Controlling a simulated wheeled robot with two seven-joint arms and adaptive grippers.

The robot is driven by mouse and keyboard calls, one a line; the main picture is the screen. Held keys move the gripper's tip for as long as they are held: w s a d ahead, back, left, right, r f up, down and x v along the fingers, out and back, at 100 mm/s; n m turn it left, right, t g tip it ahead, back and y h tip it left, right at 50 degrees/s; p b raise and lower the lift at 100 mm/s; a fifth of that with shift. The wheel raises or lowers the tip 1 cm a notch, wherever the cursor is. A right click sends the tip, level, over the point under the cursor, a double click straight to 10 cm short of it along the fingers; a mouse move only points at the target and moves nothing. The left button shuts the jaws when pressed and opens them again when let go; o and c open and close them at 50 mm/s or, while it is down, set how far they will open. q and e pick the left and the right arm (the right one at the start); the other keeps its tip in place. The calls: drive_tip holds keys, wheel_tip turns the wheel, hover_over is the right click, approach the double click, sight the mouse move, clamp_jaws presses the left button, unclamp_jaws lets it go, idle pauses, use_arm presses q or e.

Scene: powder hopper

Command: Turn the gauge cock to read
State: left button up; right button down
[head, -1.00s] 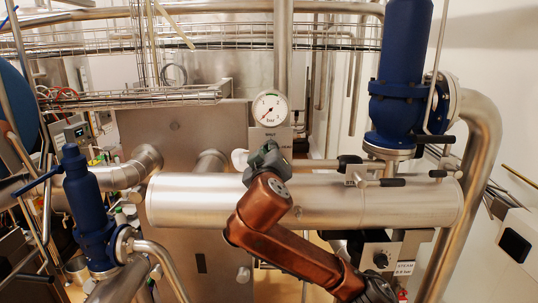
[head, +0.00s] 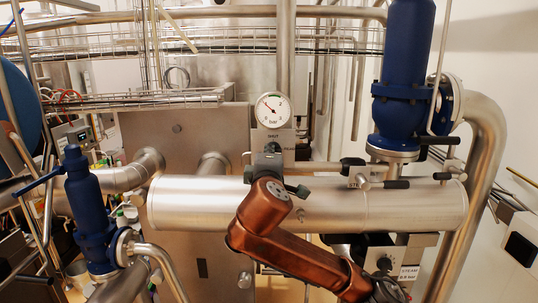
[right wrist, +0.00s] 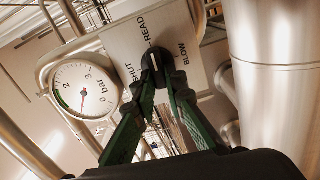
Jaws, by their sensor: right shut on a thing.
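The gauge cock (right wrist: 154,60) is a small dark knob with a pale mark, on a pale plate (right wrist: 133,45) lettered SHUT, READ and BLOW. The mark appears to point toward READ. My right gripper (right wrist: 160,70) is shut on the knob, one green finger on each side. In the head view my right gripper (head: 272,152) is at the plate below the gauge, and hides most of the knob. The round white bar gauge (head: 272,110) has its needle at the upper left; it also shows in the right wrist view (right wrist: 85,90). My left gripper is out of view.
A large horizontal steel pipe (head: 190,204) runs behind my right arm. Black-handled valves (head: 396,184) stand to the right. A tall blue valve (head: 405,80) is at the upper right and a smaller blue one (head: 85,200) at the left.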

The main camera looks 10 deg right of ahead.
drive_tip(key=shift+a+f+n, duration=0.1)
drive_tip(key=shift+f+n, duration=0.05)
drive_tip(key=shift+n, duration=0.45)
drive_tip(key=c, duration=2)
unclamp_jaws()
drive_tip(key=shift+o, duration=0.2)
drive_tip(key=v, duration=1.2)
